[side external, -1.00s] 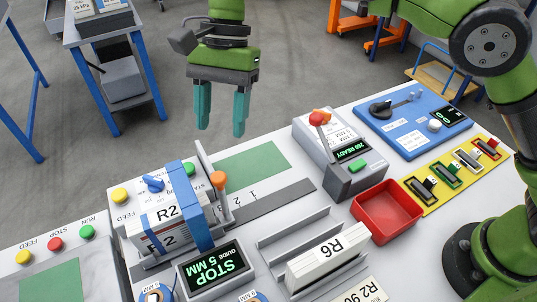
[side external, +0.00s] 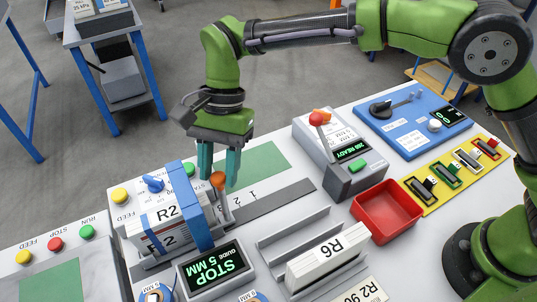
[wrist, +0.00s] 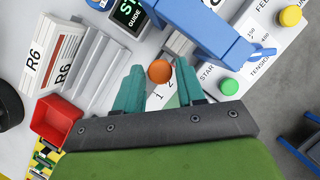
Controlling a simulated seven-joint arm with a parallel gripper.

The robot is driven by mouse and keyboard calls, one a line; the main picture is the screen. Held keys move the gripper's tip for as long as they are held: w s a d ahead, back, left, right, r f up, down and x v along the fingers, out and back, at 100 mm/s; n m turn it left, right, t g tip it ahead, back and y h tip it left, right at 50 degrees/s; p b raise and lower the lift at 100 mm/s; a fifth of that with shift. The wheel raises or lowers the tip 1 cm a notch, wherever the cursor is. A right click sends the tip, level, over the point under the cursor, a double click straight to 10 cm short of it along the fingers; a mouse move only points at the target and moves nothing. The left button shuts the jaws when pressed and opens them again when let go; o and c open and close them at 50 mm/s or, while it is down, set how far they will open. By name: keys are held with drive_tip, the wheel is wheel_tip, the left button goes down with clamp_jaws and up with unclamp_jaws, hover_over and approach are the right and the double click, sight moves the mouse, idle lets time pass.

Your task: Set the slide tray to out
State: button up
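An orange knob (side external: 218,180) stands on a grey upright plate at the right end of the tray holding the R2 bundle (side external: 170,213). A grey track strip (side external: 275,200) with numbered marks runs right from it. I take this as the slide tray, with its knob at the strip's left end. My gripper (side external: 218,172) is open above the knob, one finger on each side. In the wrist view the knob (wrist: 159,71) shows between the two teal fingertips (wrist: 160,64), with gaps visible. Whether the fingers reach knob height is unclear.
A blue strap arch (side external: 196,215) stands close left of the knob. A stop display (side external: 216,266) is in front. A grey channel with the R6 bundle (side external: 328,256), a red bin (side external: 388,210) and a lever box (side external: 340,150) lie to the right. A green pad (side external: 262,160) is behind.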

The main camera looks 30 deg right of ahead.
clamp_jaws()
drive_tip(key=shift+d, duration=0.15)
drive_tip(key=d, duration=2)
drive_tip(key=shift+d, duration=0.15)
drive_tip(key=shift+d, duration=0.15)
drive_tip(key=shift+o, duration=1.2)
unclamp_jaws()
drive_tip(key=shift+o, duration=0.5)
drive_tip(key=v, duration=1.6)
drive_tip(key=shift+r, duration=0.4)
